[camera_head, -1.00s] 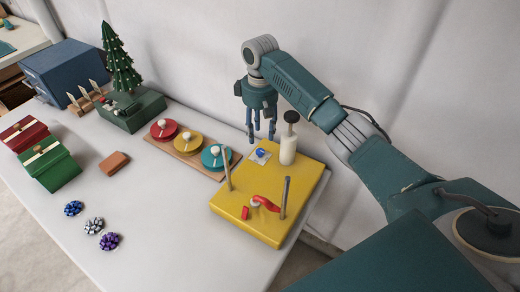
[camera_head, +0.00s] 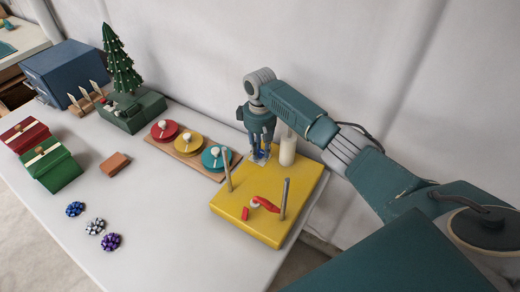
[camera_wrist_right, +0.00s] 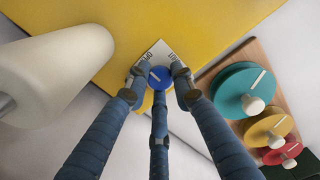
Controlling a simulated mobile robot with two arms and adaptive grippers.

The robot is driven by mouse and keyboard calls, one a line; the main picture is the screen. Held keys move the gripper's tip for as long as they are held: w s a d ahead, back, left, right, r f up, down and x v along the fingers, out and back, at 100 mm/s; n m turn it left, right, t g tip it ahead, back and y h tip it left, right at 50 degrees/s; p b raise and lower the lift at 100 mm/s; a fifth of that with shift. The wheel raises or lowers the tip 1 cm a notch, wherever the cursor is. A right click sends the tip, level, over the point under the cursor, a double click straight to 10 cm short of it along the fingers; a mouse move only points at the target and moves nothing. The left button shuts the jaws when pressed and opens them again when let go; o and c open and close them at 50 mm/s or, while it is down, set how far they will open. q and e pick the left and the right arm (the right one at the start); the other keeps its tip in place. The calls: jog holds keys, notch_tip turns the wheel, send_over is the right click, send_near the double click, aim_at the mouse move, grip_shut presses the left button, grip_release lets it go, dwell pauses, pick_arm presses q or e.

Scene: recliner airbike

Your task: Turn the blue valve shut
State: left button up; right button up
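The blue valve (camera_head: 261,153) is a small round knob on a white, marked plate at the back of the yellow board (camera_head: 262,222). It shows more clearly in the right wrist view (camera_wrist_right: 160,76), with the plate's dark lettering on both sides. My right gripper (camera_head: 260,152) points straight down over it. In the right wrist view its three fingers (camera_wrist_right: 159,84) stand around the knob, with small gaps seeming to remain at the sides. Contact is hard to judge. The fingers partly hide the valve in the head view. My left gripper is not in view.
A white cylinder (camera_head: 288,148) stands close right of my gripper. Two upright rods (camera_head: 227,170) and a red handle (camera_head: 266,203) are on the board. A wooden rack with red, yellow and teal discs (camera_head: 216,157) lies left.

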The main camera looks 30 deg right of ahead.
grip_shut()
jog(key=shift+r, duration=0.1)
